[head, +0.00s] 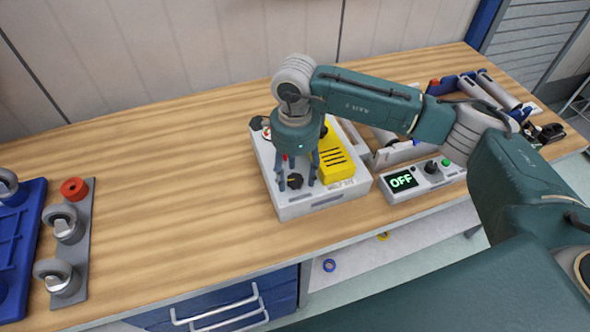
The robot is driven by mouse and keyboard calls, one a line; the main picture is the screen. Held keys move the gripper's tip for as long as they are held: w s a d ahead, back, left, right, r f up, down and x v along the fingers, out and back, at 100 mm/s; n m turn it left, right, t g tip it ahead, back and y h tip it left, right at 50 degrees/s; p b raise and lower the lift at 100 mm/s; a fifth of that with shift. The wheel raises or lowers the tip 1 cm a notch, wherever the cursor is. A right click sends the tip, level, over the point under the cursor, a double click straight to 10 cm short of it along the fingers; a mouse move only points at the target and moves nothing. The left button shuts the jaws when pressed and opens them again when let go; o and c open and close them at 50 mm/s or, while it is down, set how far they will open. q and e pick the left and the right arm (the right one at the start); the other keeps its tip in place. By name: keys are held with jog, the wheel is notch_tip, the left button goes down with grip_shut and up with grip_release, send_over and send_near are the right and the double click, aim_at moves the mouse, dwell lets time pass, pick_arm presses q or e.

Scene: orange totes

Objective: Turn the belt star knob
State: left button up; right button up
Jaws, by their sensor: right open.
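A black star knob (295,181) sits on top of a light grey box unit (308,207) on the wooden bench. My right gripper (297,178) points down over the unit with its fingers apart, around or just above the knob. I cannot tell whether the fingers touch it. A yellow slotted cover (332,159) is on the same unit, just right of the gripper. The gripper and wrist hide part of the unit's top. My left gripper is not in view.
A control box with a display reading OFF (402,181) stands right of the unit. Rollers (497,90) lie at the back right. A grey plate with casters (85,240) and a blue tray (22,230) are at the left. The bench's middle left is clear.

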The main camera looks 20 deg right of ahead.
jog(key=shift+s+f, duration=0.1)
jog(key=shift+f, duration=0.2)
jog(key=c, duration=1.2)
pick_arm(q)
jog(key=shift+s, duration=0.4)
pick_arm(e)
jog(key=shift+o, duration=0.2)
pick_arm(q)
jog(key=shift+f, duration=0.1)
